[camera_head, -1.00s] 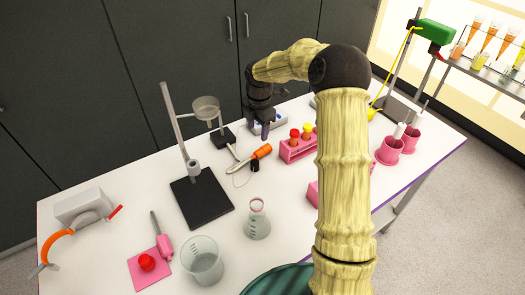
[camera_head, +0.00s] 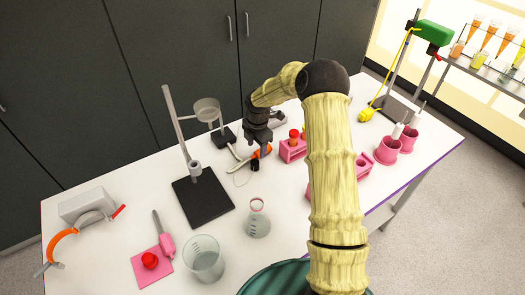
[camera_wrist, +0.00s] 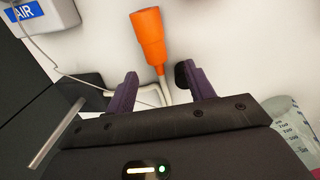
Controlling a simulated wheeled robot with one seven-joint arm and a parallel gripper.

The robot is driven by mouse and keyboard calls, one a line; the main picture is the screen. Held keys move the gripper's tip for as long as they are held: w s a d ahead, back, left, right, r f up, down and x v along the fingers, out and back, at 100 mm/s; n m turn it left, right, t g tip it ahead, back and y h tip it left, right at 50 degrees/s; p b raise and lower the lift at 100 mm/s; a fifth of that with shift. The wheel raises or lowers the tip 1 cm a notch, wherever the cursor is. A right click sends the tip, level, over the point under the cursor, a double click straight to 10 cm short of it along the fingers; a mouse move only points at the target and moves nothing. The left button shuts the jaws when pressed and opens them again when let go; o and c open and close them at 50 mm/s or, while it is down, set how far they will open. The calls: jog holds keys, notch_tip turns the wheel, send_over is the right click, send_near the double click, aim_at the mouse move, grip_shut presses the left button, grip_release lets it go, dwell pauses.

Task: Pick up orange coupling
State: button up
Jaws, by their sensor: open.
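The orange coupling (camera_wrist: 150,40) lies on the white table, with a pale hose or cable running from its narrow end, in the wrist view. In the head view the orange coupling (camera_head: 266,149) is partly hidden by my gripper (camera_head: 258,160). In the wrist view my gripper (camera_wrist: 157,84) is open and empty. Its two purple fingers point toward the coupling's narrow end, one to each side, with gaps between. I cannot tell how far above the table the fingertips are.
A ring stand with a black base (camera_head: 203,198) stands left of my gripper. A conical flask (camera_head: 257,222) is in front, and a pink rack (camera_head: 291,152) is close on the right. In the wrist view a box marked AIR (camera_wrist: 45,18) is at upper left and a graduated beaker (camera_wrist: 291,125) at lower right.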

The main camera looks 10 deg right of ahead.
aim_at(256, 153)
jog(key=f, duration=0.1)
jog(key=f+p, duration=0.1)
jog(key=f, duration=0.2)
jog(key=shift+w+a+f, duration=0.15)
jog(key=shift+w, duration=0.15)
jog(key=shift+c, duration=0.4)
grip_shut()
notch_tip(256, 153, up, 10)
jog(key=b, duration=0.2)
jog(key=shift+w, duration=0.1)
dwell(0.6)
